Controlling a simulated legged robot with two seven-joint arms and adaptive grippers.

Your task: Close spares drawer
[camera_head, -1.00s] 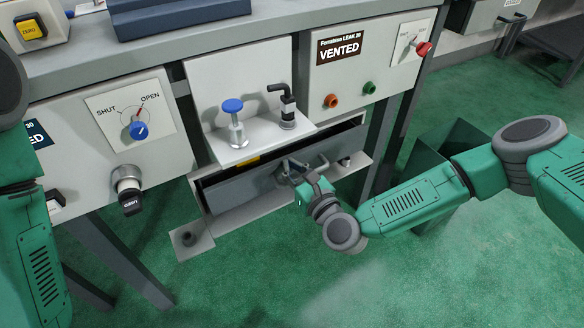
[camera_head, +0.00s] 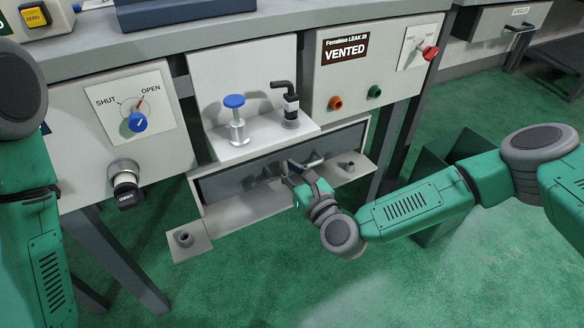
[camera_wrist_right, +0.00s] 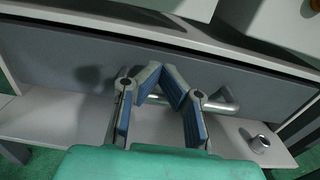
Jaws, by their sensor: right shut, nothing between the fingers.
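The spares drawer (camera_head: 232,184) is the dark grey front in the low housing under the bench, and it sits inside the pale frame with no open gap visible above it. It also fills the middle of the right wrist view (camera_wrist_right: 70,62). Its metal bar handle (camera_wrist_right: 225,103) shows beside and behind the fingers. My right gripper (camera_head: 288,172) is shut and empty, its fingertips (camera_wrist_right: 162,72) meeting in front of the drawer front at the handle. Whether they touch is unclear. My left arm shows at the left edge, but its gripper is out of view.
A shelf above the drawer (camera_head: 258,137) carries a blue-topped plunger (camera_head: 236,120) and a black elbow fitting (camera_head: 289,105). A pale ledge (camera_head: 225,226) juts out below. A SHUT/OPEN dial panel (camera_head: 130,100) is left, a VENTED panel (camera_head: 345,48) right. Green floor in front is clear.

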